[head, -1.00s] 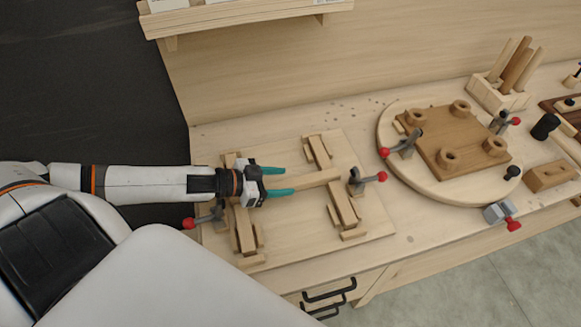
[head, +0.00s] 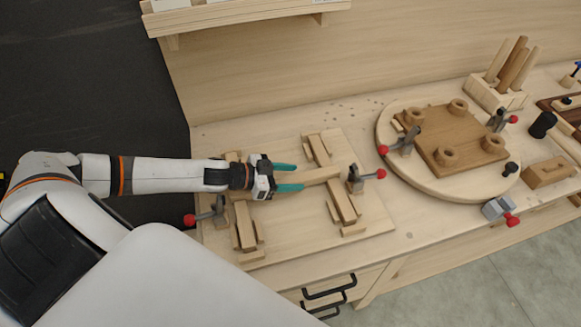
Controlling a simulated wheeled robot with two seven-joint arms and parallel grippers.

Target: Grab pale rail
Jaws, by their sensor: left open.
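The pale rail (head: 322,175) is a light wooden bar lying across the middle of the flat board fixture (head: 290,225) on the bench. Its right end is near a grey clamp with a red knob (head: 357,180). My left gripper (head: 300,177) comes in from the left with teal fingers apart. One finger is on the far side of the rail and one on the near side, in the picture. I cannot tell whether they touch it. The gripper body hides the rail's left end. My right gripper is out of view.
Darker wooden blocks (head: 341,203) stand on the fixture around the rail. Another red-knobbed clamp (head: 207,216) is at the fixture's left edge, near my arm. A round turntable (head: 385,150) with a brown panel stands to the right. A shelf (head: 245,14) hangs above.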

